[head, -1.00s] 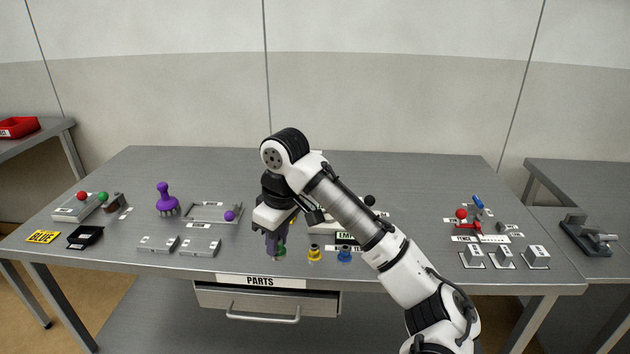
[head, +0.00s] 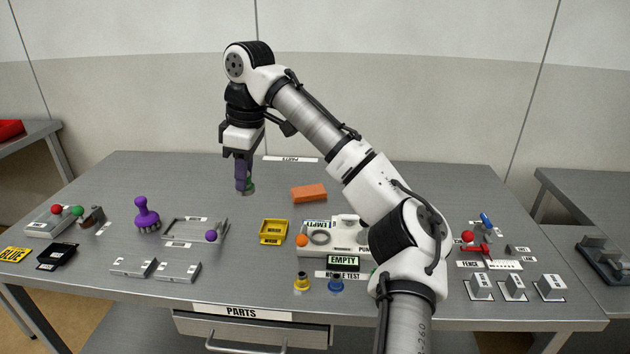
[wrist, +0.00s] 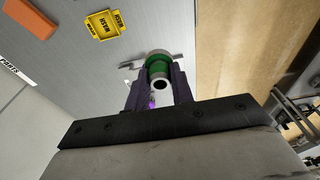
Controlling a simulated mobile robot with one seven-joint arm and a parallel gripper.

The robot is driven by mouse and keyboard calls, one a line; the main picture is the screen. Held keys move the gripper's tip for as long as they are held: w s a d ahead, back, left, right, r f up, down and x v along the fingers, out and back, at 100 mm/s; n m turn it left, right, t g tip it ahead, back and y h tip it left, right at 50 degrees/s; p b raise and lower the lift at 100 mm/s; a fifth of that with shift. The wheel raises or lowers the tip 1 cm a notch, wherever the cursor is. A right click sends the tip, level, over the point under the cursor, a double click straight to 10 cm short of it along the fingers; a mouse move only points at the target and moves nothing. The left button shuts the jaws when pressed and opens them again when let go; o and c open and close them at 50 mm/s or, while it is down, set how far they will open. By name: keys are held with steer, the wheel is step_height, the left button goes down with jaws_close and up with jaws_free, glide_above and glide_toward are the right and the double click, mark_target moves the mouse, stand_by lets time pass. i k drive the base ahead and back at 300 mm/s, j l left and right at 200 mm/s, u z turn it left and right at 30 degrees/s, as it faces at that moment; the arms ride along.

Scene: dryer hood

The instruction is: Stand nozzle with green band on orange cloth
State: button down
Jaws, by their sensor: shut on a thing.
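My gripper (head: 243,190) is shut on the nozzle with the green band (head: 250,183), holding it in the air above the table's back-middle area. In the wrist view, the nozzle (wrist: 159,68) shows its green band and round open end between my dark purple fingers. The orange cloth (head: 309,193) lies flat on the table to the right of my gripper in the head view. The cloth also shows at the upper left of the wrist view (wrist: 30,20), apart from the nozzle. Nothing lies on the cloth.
A yellow WASH tray (head: 273,231) lies in front of the cloth. A test fixture (head: 335,237) with an EMPTY sign (head: 343,263) stands nearby. Yellow (head: 302,282) and blue (head: 336,285) nozzles stand at the front. A purple-knobbed plate (head: 195,231) is to the left.

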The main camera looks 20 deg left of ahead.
mark_target(308, 190)
steer(key=i, duration=1.15)
